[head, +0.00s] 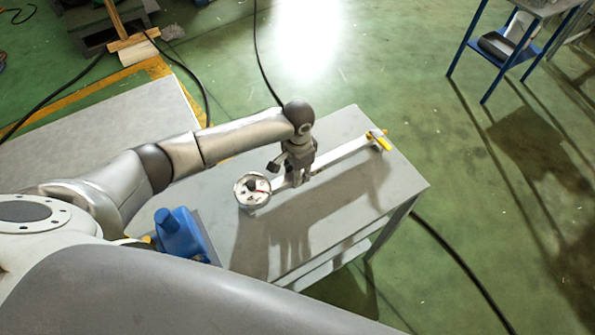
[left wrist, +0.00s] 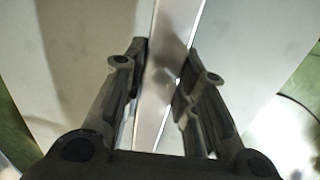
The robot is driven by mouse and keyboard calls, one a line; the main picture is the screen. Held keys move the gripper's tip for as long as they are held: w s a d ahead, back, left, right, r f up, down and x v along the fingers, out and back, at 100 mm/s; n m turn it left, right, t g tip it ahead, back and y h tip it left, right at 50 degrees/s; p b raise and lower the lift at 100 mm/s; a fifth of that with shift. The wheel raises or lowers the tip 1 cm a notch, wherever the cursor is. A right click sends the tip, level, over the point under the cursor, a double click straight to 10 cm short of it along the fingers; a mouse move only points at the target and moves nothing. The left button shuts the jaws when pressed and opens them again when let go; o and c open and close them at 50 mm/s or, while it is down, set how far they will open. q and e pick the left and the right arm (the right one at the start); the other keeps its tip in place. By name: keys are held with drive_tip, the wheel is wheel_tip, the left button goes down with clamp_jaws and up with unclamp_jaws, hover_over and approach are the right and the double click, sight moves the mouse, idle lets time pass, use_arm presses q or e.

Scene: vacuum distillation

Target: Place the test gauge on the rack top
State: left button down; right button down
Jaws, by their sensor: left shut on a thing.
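The test gauge has a round white dial (head: 252,189) at the left end of a long pale bar (head: 335,158); a yellow handle (head: 378,139) is at the bar's far right end. My left gripper (head: 296,180) points down over the grey rack top (head: 340,220) and is shut on the bar, near the dial. The bar also runs between the fingers in the left wrist view (left wrist: 168,75). Shadows fall on the top below; I cannot tell whether the gauge touches it. My right gripper is out of view.
The front right part of the top is bare. A blue-framed table (head: 515,55) stands far off at the upper right. Cables (head: 462,262) lie on the green floor.

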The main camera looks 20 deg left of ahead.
use_arm(q)
drive_tip(key=c, duration=1.2)
unclamp_jaws()
drive_tip(key=shift+o, duration=0.2)
wheel_tip(320, 180, up, 12)
drive_tip(key=b, duration=0.1)
